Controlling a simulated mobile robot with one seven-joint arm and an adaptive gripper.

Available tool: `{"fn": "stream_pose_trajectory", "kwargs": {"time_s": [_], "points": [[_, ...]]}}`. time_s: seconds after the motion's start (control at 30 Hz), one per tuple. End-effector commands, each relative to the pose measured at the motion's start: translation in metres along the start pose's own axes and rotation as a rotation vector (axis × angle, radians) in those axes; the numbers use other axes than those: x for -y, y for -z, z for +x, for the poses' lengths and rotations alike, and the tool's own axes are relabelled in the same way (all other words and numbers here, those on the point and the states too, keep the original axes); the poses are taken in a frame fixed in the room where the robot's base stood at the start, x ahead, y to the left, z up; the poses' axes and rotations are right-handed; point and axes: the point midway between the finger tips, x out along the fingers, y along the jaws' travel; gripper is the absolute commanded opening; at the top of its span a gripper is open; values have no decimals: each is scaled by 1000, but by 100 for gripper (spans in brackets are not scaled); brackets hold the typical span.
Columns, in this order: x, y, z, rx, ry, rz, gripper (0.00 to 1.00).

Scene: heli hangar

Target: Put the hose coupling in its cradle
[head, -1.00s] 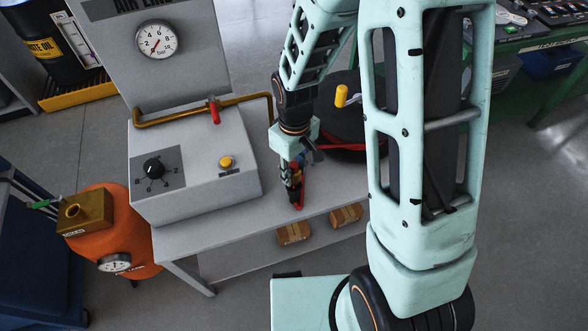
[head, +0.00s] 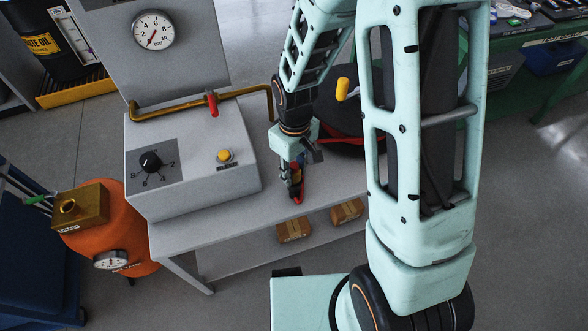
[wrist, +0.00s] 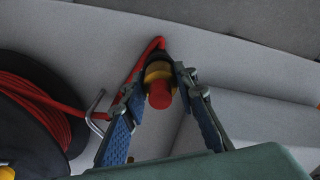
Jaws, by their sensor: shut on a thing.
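My gripper (wrist: 160,82) is shut on the hose coupling (wrist: 159,97), which has a red end and a yellow band. The blue-padded fingers sit on either side of it, and a red hose (wrist: 136,70) runs from it toward the reel. In the head view my gripper (head: 297,182) is above the front of the grey bench, right of the control box, and the coupling is mostly hidden. A brass block (head: 93,203) with a round socket sits on an orange tank at the left, well away from my gripper. It may be the cradle; its label is unreadable.
The grey control box (head: 195,190) with a knob and yellow button stands between my gripper and the orange tank (head: 115,235). A brass pipe (head: 170,113) with a red handle runs behind it. The dark hose reel (wrist: 30,115) is beside my gripper. Boxes (head: 294,230) lie underneath.

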Motion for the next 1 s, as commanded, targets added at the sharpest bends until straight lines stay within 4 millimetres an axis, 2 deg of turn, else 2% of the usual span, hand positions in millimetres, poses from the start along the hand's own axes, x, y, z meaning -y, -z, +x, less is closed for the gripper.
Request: {"fn": "stream_pose_trajectory", "kwargs": {"time_s": [0.2, 0.23, 0.4, 0.6, 0.77, 1.0], "points": [[0, 0, 8, 0, 0, 0, 0], [0, 0, 6, -1, 0, 0, 30], [0, 0, 6, 0, 0, 0, 47], [0, 0, 6, 0, 0, 0, 48], [0, 0, 6, 0, 0, 0, 64], [0, 0, 6, 0, 0, 0, 64]]}}
